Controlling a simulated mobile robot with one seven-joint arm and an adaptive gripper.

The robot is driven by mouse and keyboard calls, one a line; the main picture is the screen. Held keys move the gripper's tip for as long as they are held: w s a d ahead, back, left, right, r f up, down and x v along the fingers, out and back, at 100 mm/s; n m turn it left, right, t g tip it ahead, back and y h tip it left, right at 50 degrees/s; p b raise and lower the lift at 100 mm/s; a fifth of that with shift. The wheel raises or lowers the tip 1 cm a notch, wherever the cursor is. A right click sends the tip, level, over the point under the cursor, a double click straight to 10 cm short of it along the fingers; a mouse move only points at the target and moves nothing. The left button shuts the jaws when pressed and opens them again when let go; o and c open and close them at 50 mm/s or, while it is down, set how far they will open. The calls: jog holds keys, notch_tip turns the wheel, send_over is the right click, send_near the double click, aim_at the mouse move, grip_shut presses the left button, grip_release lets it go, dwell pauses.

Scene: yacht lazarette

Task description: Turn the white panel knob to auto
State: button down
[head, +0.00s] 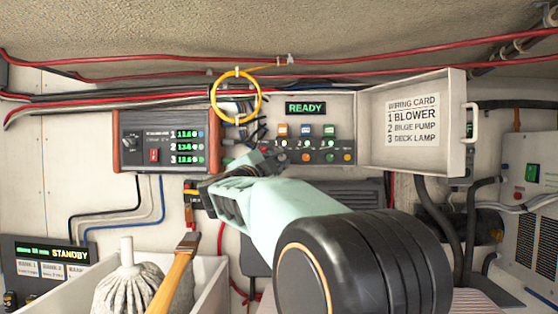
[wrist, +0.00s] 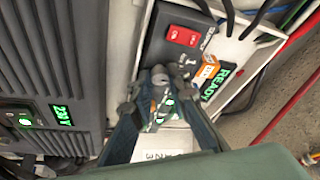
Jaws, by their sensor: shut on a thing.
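The white panel (head: 345,100) is open on the back wall, with a READY display (head: 305,108), coloured modules and a row of small lamps and buttons. My gripper (head: 258,163) is at the panel's lower left edge, seen from behind. In the wrist view my gripper's fingers (wrist: 160,88) come together at the dark face of the panel, below a red switch (wrist: 187,36) and beside an orange module (wrist: 206,72).
The panel's open door (head: 412,122) carries a wiring card and stands out to the right. A yellow cable loop (head: 237,97) hangs just above my gripper. A bin with a mop (head: 128,285) and brush stands below left. A grey ribbed unit (wrist: 50,70) is close by in the wrist view.

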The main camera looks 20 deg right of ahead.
jog(key=c, duration=1.8)
grip_release()
jog(key=shift+c, duration=0.2)
jog(key=v, duration=1.2)
jog(key=shift+f, duration=0.1)
